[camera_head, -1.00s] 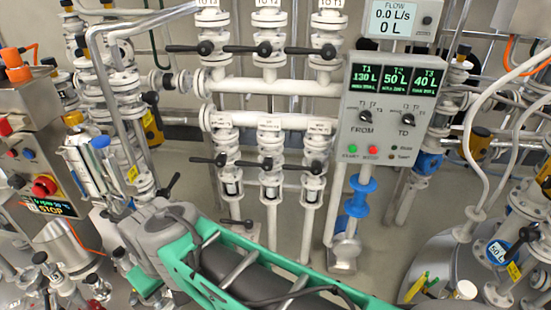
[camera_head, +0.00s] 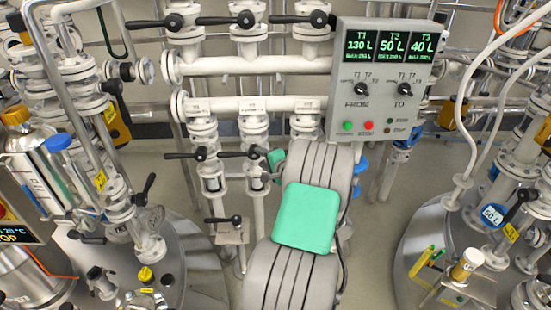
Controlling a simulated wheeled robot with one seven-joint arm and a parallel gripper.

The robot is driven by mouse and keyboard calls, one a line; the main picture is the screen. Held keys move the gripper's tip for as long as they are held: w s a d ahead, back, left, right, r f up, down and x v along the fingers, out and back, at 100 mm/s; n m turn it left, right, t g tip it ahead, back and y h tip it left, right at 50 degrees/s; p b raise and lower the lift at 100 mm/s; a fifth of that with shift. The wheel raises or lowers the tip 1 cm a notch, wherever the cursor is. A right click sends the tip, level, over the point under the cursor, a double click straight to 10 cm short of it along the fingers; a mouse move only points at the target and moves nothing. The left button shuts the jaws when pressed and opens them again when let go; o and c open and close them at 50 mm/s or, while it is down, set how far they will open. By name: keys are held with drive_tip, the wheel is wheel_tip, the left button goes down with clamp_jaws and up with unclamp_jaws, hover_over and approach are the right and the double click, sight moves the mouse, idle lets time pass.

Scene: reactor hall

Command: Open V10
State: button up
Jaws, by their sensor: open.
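No label reading V10 is legible, so I cannot tell which valve it is. In the head view, a lower row of white valves with black lever handles hangs below the pipe rack; the left lever (camera_head: 183,155) and middle lever (camera_head: 238,154) both point left, roughly level. The third lower valve is largely hidden behind my grey and green arm. My gripper (camera_head: 268,174) is mostly hidden behind my arm; a small part shows just right of the middle valve. It is open, and I cannot tell whether it touches anything. A small low valve lever (camera_head: 222,219) lies roughly level below.
The control panel (camera_head: 380,85) stands above and right of my arm. Upper valve levers (camera_head: 213,20) line the top. Some bare floor shows right of my arm.

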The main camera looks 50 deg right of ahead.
drive_tip(key=s+d+f+m+h, duration=0.2)
drive_tip(key=s+d+m, duration=0.1)
drive_tip(key=s+d, duration=0.25)
drive_tip(key=w+d, duration=0.4)
drive_tip(key=w, duration=0.3)
drive_tip(key=shift+f+t+h, duration=0.3)
drive_tip(key=shift+f+t, duration=0.05)
drive_tip(key=shift+t, duration=0.05)
drive_tip(key=shift+c, duration=0.5)
clamp_jaws()
drive_tip(key=shift+f, duration=0.15)
